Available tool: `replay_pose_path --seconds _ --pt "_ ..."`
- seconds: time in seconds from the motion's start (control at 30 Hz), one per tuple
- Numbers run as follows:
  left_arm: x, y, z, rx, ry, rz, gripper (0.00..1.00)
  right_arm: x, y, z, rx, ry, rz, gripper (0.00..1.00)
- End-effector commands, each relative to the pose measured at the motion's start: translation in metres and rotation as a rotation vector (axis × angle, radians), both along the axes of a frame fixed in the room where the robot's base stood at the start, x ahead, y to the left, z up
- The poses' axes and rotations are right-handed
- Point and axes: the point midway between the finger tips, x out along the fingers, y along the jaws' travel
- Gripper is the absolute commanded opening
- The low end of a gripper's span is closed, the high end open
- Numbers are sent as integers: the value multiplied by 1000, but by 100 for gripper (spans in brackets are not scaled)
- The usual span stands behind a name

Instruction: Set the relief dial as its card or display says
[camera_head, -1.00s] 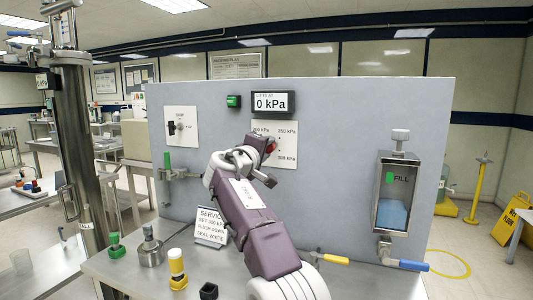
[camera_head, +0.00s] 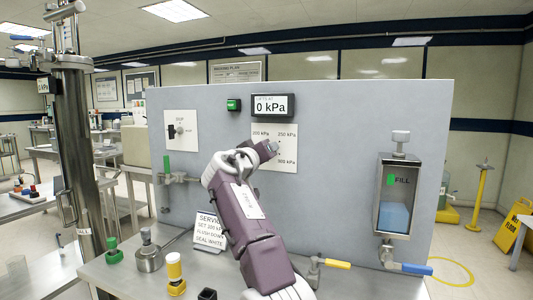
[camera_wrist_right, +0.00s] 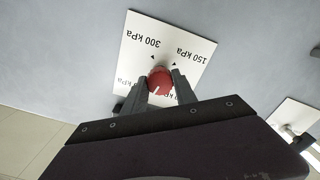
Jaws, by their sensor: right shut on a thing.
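The relief dial plate (camera_head: 287,158) is white, on the grey panel, with kPa labels around its corners. In the right wrist view, the dial's red knob (camera_wrist_right: 160,80) sits between the two fingers of my right gripper (camera_wrist_right: 160,88), which is shut on it. A white mark on the knob points toward the gripper's palm, roughly the lower edge of that view. The 300 and 150 kPa labels show upside down; the others are partly hidden. The display (camera_head: 273,105) reads 0 kPa. The service card (camera_head: 210,231) says SET, with a blurred number, FLUSH DOWN, SEAL WHITE. My left gripper is not in view.
A switch plate (camera_head: 181,131) and green button (camera_head: 234,104) are on the panel. A FILL tank (camera_head: 397,200) is at right, above a blue-handled valve (camera_head: 408,269). A yellow-handled valve (camera_head: 335,263), yellow piece (camera_head: 175,272) and green piece (camera_head: 113,250) are on the bench.

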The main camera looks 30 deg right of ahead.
Motion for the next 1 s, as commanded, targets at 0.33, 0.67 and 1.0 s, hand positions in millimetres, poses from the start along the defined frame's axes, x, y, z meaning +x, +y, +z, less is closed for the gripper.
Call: replay_pose_path --seconds 0.33,0.67,1.0 --pt "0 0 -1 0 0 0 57 1 0 -5 29 -17 -3 0" --pt "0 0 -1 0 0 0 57 1 0 -5 28 -16 -3 53" --pt "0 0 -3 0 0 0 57 -1 2 -3 24 -22 -1 55"
